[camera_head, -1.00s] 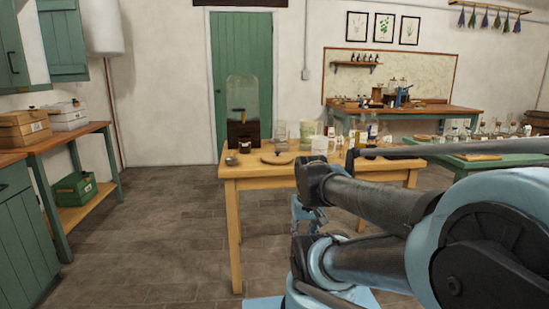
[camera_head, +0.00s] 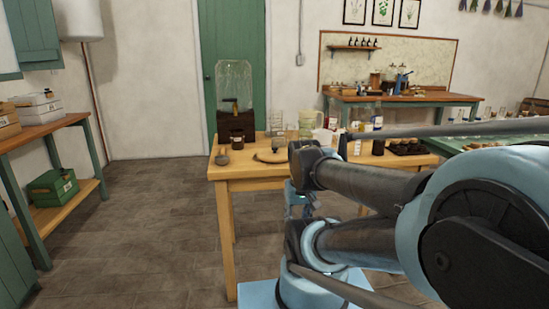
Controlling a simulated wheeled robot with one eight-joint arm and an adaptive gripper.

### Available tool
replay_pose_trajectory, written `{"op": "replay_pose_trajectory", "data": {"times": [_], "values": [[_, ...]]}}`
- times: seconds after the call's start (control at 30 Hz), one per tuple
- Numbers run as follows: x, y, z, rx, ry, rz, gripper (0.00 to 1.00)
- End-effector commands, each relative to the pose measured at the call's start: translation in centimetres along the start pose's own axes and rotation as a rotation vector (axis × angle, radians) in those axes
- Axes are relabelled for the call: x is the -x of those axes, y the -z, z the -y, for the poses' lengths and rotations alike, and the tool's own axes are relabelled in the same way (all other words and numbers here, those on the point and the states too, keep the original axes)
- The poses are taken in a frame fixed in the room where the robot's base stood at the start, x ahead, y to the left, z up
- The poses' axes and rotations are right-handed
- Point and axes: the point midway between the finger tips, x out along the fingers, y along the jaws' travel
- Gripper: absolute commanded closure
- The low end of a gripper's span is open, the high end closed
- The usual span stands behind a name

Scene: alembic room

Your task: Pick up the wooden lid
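A flat, round wooden piece (camera_head: 271,157) that looks like the wooden lid lies on the near part of the wooden table (camera_head: 228,170). It is small in this view, and its details are hard to make out. My arm fills the right side and covers part of the table just right of this piece. I cannot make out my gripper or its fingers.
On the table, a glass-topped dispenser (camera_head: 236,100) stands behind the wooden piece, with a small dark bowl (camera_head: 222,157) to its left. A pitcher (camera_head: 307,123) and several bottles stand to the right. Green-legged shelving (camera_head: 90,150) is at left. Floor left of the table is clear.

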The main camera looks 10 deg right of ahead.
Motion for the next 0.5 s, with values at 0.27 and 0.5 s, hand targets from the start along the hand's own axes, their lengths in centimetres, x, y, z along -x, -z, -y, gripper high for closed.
{"op": "replay_pose_trajectory", "data": {"times": [0.27,0.5], "values": [[3.0,2.0,0.3,-0.161,0.022,-0.011,0.52],[8.5,9.5,0.4,-0.601,0.077,0.002,0.52]]}}
